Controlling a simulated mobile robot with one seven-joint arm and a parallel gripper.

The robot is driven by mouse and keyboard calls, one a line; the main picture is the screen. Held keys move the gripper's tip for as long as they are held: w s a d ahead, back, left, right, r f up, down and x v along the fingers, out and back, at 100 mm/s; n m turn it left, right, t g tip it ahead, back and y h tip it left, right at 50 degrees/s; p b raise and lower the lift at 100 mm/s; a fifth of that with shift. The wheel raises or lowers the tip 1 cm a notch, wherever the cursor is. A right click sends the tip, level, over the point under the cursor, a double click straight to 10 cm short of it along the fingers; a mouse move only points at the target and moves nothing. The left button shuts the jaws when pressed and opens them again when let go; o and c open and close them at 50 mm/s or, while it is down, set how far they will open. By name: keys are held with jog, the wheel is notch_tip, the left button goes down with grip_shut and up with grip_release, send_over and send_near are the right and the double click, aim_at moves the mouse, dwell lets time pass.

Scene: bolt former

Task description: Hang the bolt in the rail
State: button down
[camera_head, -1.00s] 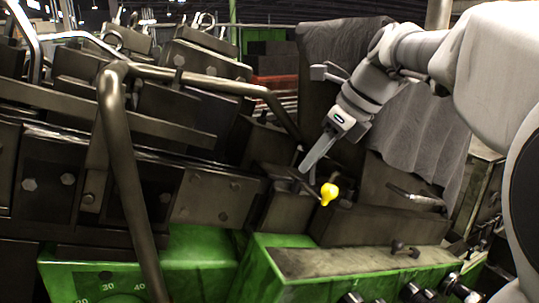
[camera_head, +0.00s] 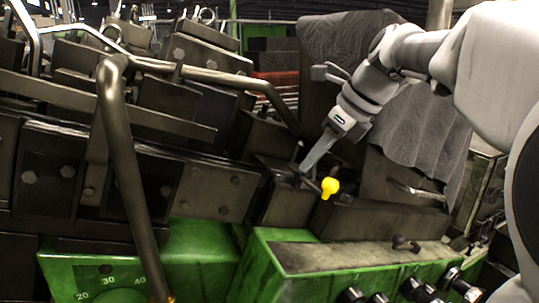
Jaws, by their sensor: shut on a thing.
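My gripper (camera_head: 304,170) points down and left at the centre of the view, its long grey fingers shut together. The bolt between the fingertips is small and dark and hard to make out against the metal. The tips are close to the top of dark narrow bars, which look like the rail (camera_head: 311,184), beside a dark steel block (camera_head: 286,206). I cannot tell whether the bolt touches the rail. A yellow knob-shaped piece (camera_head: 330,187) stands just right of and below the fingertips, apart from them.
A small dark bolt-like piece (camera_head: 403,243) lies on the flat top of the green machine housing (camera_head: 275,274). A bent steel pipe (camera_head: 122,150) stands at left before heavy dark blocks. A grey cloth (camera_head: 425,140) hangs behind my arm.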

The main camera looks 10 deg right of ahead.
jog(key=shift+f, duration=0.7)
dwell(0.4)
jog(key=c, duration=0.7)
grip_release()
jog(key=shift+o, duration=0.4)
jog(key=shift+f, duration=0.15)
